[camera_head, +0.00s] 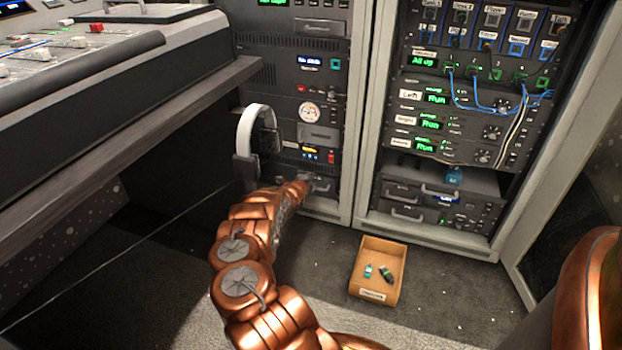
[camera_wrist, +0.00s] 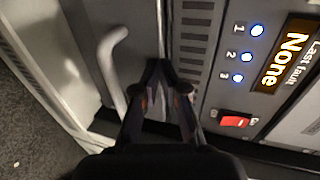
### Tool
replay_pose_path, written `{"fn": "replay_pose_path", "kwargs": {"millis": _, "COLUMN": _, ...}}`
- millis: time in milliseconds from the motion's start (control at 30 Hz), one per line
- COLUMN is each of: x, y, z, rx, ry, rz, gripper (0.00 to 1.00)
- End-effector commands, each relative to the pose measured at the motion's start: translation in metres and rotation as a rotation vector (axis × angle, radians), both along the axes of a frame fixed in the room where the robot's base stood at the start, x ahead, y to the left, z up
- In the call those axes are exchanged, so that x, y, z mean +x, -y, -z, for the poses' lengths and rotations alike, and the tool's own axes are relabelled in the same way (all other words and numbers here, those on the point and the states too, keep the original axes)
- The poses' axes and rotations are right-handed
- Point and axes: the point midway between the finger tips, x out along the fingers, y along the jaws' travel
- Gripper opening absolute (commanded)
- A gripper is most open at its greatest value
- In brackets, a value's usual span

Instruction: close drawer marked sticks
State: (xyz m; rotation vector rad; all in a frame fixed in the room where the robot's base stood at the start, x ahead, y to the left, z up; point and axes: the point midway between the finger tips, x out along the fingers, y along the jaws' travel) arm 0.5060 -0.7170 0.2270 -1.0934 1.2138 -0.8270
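The label "sticks" is not readable in either view. A dark drawer front with a pale curved handle (camera_wrist: 112,62) lies left of my gripper in the wrist view. In the head view a drawer handle (camera_head: 321,187) shows low in the left rack, just right of my arm's end. My gripper (camera_wrist: 165,72) has its fingertips together beside the drawer front's edge, right of the handle, with nothing seen between them. I cannot tell whether the tips touch the drawer. In the head view my arm mostly hides the gripper. How far the drawer stands out is unclear.
A rack panel with a red switch (camera_wrist: 235,122) and "None" display (camera_wrist: 294,53) adjoins the gripper. A headset (camera_head: 248,135) hangs beside the left rack. The desk edge (camera_head: 130,75) runs above left. An open cardboard box (camera_head: 368,290) with small items sits on the floor.

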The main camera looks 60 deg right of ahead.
Motion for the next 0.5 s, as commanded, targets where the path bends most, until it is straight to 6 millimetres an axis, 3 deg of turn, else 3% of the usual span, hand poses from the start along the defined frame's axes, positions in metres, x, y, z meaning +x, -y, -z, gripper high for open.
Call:
{"fn": "replay_pose_path", "kwargs": {"millis": 267, "x": 0.004, "y": -0.003, "z": -0.004, "rx": -0.004, "ry": 0.002, "rz": -0.006, "gripper": 0.00}}
{"fn": "replay_pose_path", "kwargs": {"millis": 500, "x": -0.006, "y": -0.022, "z": -0.005, "rx": -0.002, "ry": 0.002, "rz": 0.005, "gripper": 0.00}}
